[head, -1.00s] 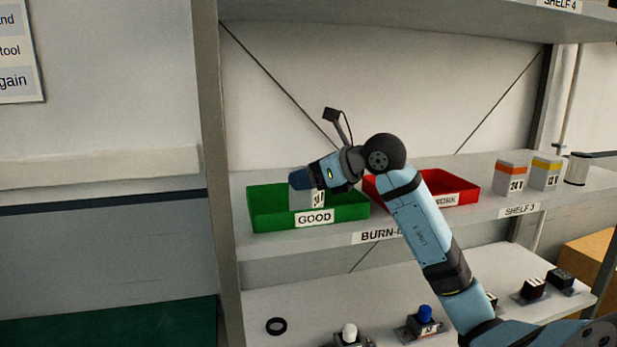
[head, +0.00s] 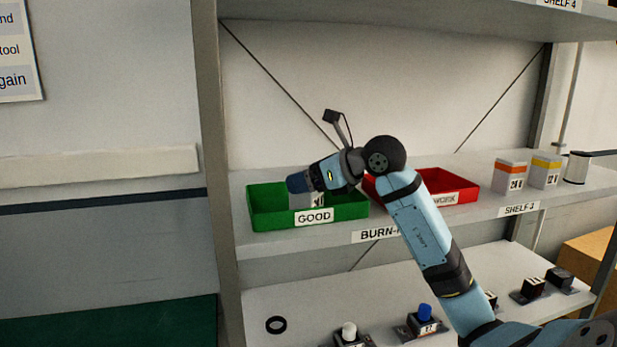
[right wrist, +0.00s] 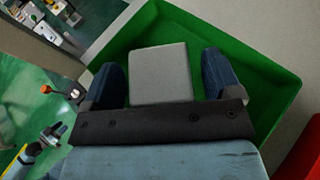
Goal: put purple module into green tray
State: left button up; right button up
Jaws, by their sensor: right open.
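The green tray (head: 262,213) labelled GOOD stands on the shelf in the head view. A grey-white module (head: 313,201) sits inside it, partly hidden by my right gripper (head: 305,188). In the right wrist view the module (right wrist: 160,75) shows a plain grey face inside the green tray (right wrist: 270,85). My right gripper (right wrist: 163,85) is open, with one blue finger on each side of the module and a gap to each. No purple shows on the module from these angles. My left gripper is not in view.
A red tray (head: 456,186) stands just right of the green one, partly behind my right arm. Modules with orange (head: 510,174) and yellow (head: 546,172) bands stand farther right. The lower shelf holds a black ring (head: 276,325) and several knobbed parts.

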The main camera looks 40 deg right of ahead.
jog(key=b+v, duration=0.3)
jog(key=v, duration=0.9)
